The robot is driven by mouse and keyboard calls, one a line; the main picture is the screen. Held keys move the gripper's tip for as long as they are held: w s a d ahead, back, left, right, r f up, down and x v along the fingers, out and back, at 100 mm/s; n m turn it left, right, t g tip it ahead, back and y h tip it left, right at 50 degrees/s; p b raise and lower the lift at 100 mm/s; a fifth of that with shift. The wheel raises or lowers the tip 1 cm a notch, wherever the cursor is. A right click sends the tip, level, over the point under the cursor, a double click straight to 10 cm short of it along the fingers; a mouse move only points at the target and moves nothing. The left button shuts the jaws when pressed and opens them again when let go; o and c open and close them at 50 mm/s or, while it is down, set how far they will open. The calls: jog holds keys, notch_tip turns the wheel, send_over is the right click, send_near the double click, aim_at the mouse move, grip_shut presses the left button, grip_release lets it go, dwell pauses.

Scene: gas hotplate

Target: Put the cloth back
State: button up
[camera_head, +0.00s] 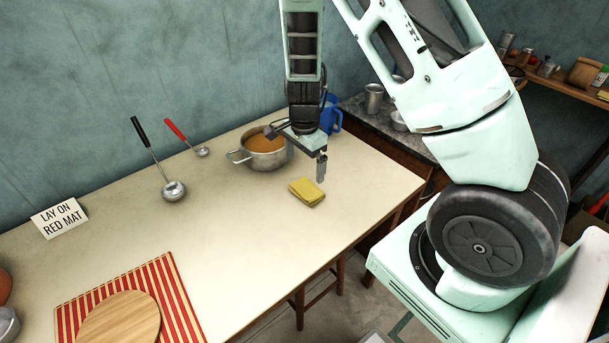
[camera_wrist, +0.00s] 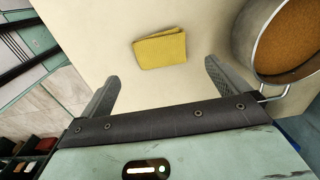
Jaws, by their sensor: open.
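A folded yellow cloth (camera_head: 307,192) lies flat on the pale table near its right front edge. In the wrist view the cloth (camera_wrist: 160,50) lies ahead of the fingertips, roughly centred between them, with bare tabletop around it. My gripper (camera_head: 308,162) points down above the table, just behind and above the cloth. In the wrist view my gripper (camera_wrist: 160,80) has its two fingers wide apart with nothing between them. No contact with the cloth shows.
A steel pot (camera_head: 262,152) of orange-brown food stands close left of my gripper. A blue jug (camera_head: 330,116) is behind. Two ladles (camera_head: 172,190) (camera_head: 202,151) lie further left. A sign (camera_head: 60,217) reads "LAY ON RED MAT". A round board (camera_head: 120,320) lies on a red striped mat (camera_head: 172,276). The middle table is clear.

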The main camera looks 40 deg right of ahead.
jog(key=s+a+r+n+y, duration=0.1)
jog(key=s+a+r+n, duration=0.4)
jog(key=a, duration=0.4)
jog(key=s+a+r+n+y, duration=0.1)
jog(key=s+a+r+n, duration=0.2)
jog(key=a+r+n, duration=0.5)
jog(key=s+a+r+n, duration=0.2)
jog(key=s+a+n, duration=0.1)
jog(key=s+n, duration=0.3)
jog(key=s+a+r+n+h, duration=0.1)
jog(key=s+a+r+n, duration=0.2)
jog(key=s+n, duration=0.3)
jog(key=s, duration=0.4)
jog(key=shift+s+a+r, duration=0.15)
jog(key=shift+a+r, duration=0.1)
jog(key=shift+a, duration=0.1)
